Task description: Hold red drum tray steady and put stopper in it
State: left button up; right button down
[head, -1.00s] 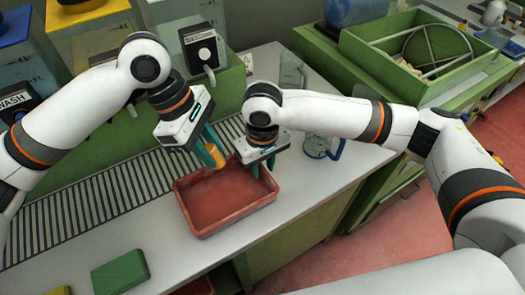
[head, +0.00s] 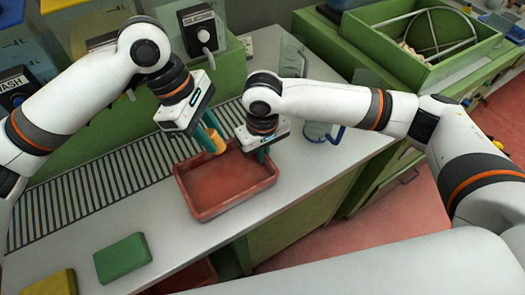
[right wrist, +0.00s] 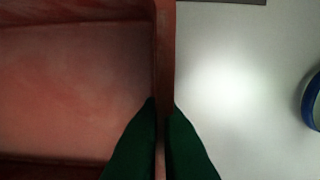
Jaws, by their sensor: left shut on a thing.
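The red drum tray (head: 205,213) is a shallow rectangular red tray on the pale worktop. My left gripper (head: 211,138) is shut on the orange-yellow stopper (head: 216,146) and holds it over the tray's back side. How high the stopper is above the tray is hard to tell. My right gripper (head: 262,156) is at the tray's back right corner. In the right wrist view its green fingers (right wrist: 162,125) lie on both sides of the tray's wall (right wrist: 164,45), close against it. The tray floor shows bare in the head view.
A glass jug with a blue rim (head: 322,132) stands right of the tray, behind my right arm. A green block (head: 122,258) and a yellow block (head: 48,283) lie at the front left. A slatted drain (head: 90,195) runs behind the tray.

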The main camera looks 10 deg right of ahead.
pick_arm(q)
jog(key=shift+f, duration=5.15)
jog(key=o, duration=1)
jog(key=shift+r, duration=0.1)
jog(key=v, duration=1.2)
pick_arm(e)
jog(key=c, duration=1.5)
grip_release()
jog(key=shift+c, duration=0.2)
